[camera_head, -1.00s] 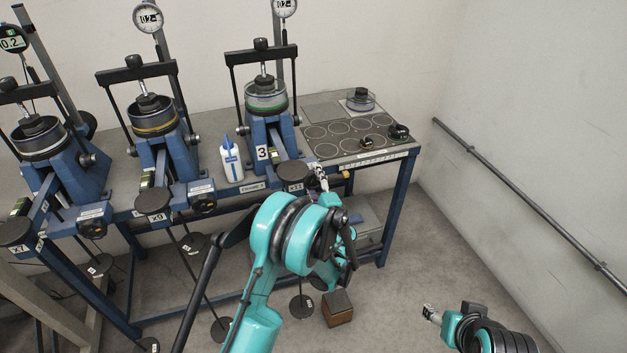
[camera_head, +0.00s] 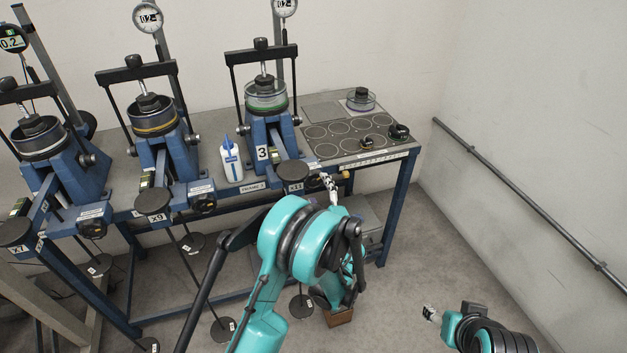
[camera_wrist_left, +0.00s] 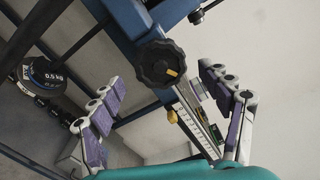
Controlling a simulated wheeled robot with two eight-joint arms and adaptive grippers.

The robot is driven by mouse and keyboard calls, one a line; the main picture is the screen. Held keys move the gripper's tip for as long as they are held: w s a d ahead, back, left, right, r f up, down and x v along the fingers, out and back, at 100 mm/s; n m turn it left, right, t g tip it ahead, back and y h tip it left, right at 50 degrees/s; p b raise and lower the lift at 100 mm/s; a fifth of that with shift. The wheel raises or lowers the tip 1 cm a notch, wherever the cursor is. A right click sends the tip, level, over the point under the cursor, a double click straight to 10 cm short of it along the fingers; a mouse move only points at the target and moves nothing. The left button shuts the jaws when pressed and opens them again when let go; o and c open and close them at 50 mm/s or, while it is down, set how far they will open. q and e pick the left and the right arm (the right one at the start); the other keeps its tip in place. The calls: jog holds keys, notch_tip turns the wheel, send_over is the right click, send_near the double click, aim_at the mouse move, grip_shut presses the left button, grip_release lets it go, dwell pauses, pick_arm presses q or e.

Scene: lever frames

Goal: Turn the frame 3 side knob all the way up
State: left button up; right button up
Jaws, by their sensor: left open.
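Frame 3 (camera_head: 262,153) is the blue lever frame at the right end of the row, marked with a white 3. Its dark side knob (camera_head: 315,170) sits at the front right of the lever. In the left wrist view the knob (camera_wrist_left: 160,63) is a black lobed wheel with a yellow mark, at upper middle. My left gripper (camera_head: 329,185) is just right of and below the knob in the head view. In the wrist view its fingers (camera_wrist_left: 165,88) are spread, with the knob beyond and between them, apparently untouched. My right gripper (camera_head: 430,313) is far off at lower right.
A white-and-blue bottle (camera_head: 231,162) stands left of frame 3. Two similar frames stand farther left. Hanging weights (camera_head: 302,303) and a brown box (camera_head: 338,316) are below the bench. A grey panel with rings (camera_head: 345,131) lies to the right.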

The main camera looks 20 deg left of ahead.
aim_at(315, 182)
pick_arm(q)
jog(key=shift+n, duration=0.6)
jog(key=shift+v, duration=2.35)
jog(key=x, duration=1)
jog(key=shift+c, duration=0.3)
jog(key=shift+s, duration=0.1)
jog(key=c, duration=1.5)
jog(key=shift+c, duration=0.2)
